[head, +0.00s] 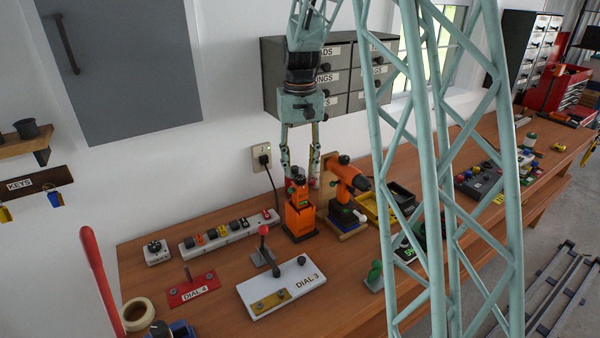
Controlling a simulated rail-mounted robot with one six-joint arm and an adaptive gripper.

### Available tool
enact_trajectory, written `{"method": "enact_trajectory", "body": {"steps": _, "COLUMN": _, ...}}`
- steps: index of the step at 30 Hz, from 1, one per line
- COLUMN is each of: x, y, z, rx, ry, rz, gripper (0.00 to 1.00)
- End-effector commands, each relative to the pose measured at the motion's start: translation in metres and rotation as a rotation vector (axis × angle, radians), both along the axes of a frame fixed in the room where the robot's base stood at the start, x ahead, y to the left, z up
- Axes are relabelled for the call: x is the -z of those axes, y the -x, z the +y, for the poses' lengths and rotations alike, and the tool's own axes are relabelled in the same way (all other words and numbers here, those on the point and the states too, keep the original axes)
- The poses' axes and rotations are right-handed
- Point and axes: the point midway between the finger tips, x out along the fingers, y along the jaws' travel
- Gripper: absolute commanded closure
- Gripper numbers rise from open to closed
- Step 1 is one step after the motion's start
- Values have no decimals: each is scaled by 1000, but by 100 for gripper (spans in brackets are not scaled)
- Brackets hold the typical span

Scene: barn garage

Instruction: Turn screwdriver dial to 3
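An orange and black drill-like screwdriver (346,176) stands upright on a wooden-backed stand on the workbench, its nose pointing right. A dark round part shows on its top. Just left of it stands an orange device (300,217) with a black knob-like top and a small green display. My gripper (301,181) points straight down above this orange device. Its two fingers are spread apart, with the device's top between or just behind them. Whether they touch it is unclear. No dial numbers can be read on the screwdriver at this size.
A power strip (230,231) runs along the wall. Grey drawers (285,75) hang behind my arm. A yellow tray (378,207) is to the right.

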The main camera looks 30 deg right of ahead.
Motion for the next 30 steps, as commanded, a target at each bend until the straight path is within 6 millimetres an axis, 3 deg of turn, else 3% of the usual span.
{"method": "enact_trajectory", "body": {"steps": 15, "x": -72, "y": 0, "z": 0, "rx": 0, "ry": 1, "rz": -2, "gripper": 65}}
{"method": "enact_trajectory", "body": {"steps": 21, "x": -86, "y": 0, "z": 0, "rx": 0, "ry": 0, "rz": -1, "gripper": 65}}
{"method": "enact_trajectory", "body": {"steps": 30, "x": -90, "y": 0, "z": 0, "rx": 0, "ry": 0, "rz": 0, "gripper": 65}}
